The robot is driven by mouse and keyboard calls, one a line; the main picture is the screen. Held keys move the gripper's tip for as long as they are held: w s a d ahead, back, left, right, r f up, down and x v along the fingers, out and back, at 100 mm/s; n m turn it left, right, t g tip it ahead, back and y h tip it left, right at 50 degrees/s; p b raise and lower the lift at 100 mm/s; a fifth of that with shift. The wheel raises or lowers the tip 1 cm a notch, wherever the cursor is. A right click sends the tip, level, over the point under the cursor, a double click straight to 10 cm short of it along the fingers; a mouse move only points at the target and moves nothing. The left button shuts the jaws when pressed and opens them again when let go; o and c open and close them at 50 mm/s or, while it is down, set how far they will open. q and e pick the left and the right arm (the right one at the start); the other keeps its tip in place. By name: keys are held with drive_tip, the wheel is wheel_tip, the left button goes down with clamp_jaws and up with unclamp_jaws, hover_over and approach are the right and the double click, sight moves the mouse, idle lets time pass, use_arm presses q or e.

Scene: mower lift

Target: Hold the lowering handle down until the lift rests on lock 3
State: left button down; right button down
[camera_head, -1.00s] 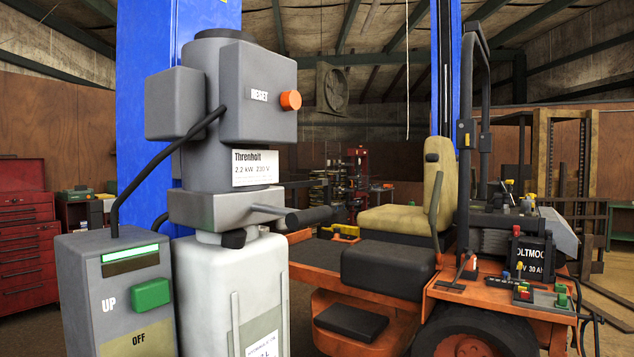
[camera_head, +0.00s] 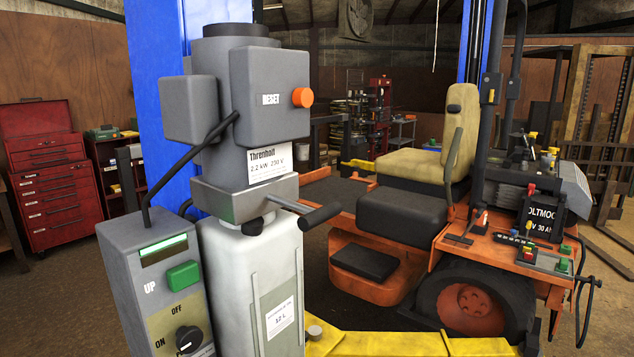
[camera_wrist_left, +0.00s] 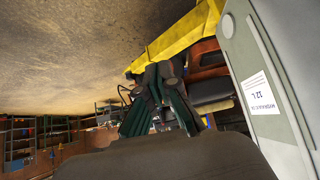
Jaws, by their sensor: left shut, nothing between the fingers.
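The lowering handle (camera_head: 318,215), a lever with a black grip, sticks out to the right from the grey block under the motor of the lift's power unit (camera_head: 235,120). No gripper is on it in the head view. My left gripper (camera_wrist_left: 160,76) shows only in the left wrist view, its dark fingers shut and empty. It is beside the white oil tank (camera_wrist_left: 265,60), with a yellow lift arm (camera_wrist_left: 178,38) beyond it. The handle cannot be made out in that view. My right gripper is in neither view. Lock 3 is not identifiable.
A control box (camera_head: 165,285) with a green UP button and an ON/OFF knob stands left of the tank (camera_head: 255,285). An orange mower (camera_head: 390,275) with a beige seat is at right. Blue posts (camera_head: 155,120) rise behind. A red tool chest (camera_head: 55,180) is at far left.

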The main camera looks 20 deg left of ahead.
use_arm(q)
drive_tip(key=w+r+m+t+h, duration=0.1)
drive_tip(key=w+r, duration=0.2)
drive_tip(key=r, duration=0.4)
drive_tip(key=w+r+t, duration=0.1)
drive_tip(key=w+r, duration=0.2)
drive_tip(key=r, duration=0.5)
wheel_tip(320, 180, up, 25)
drive_tip(key=s+a+m+t+h, duration=0.1)
drive_tip(key=s+a+t, duration=0.1)
drive_tip(key=t, duration=0.2)
drive_tip(key=shift+s+r+m, duration=0.15)
drive_tip(key=shift+s+m, duration=0.15)
drive_tip(key=shift+s, duration=0.05)
drive_tip(key=shift+w, duration=0.1)
drive_tip(key=p, duration=0.5)
hover_over(317, 215)
wheel_tip(317, 215, down, 2)
wheel_tip(317, 215, down, 3)
drive_tip(key=shift+d, duration=0.15)
drive_tip(key=shift+a+f, duration=0.3)
drive_tip(key=shift+f, duration=0.35)
drive_tip(key=shift+d, duration=0.1)
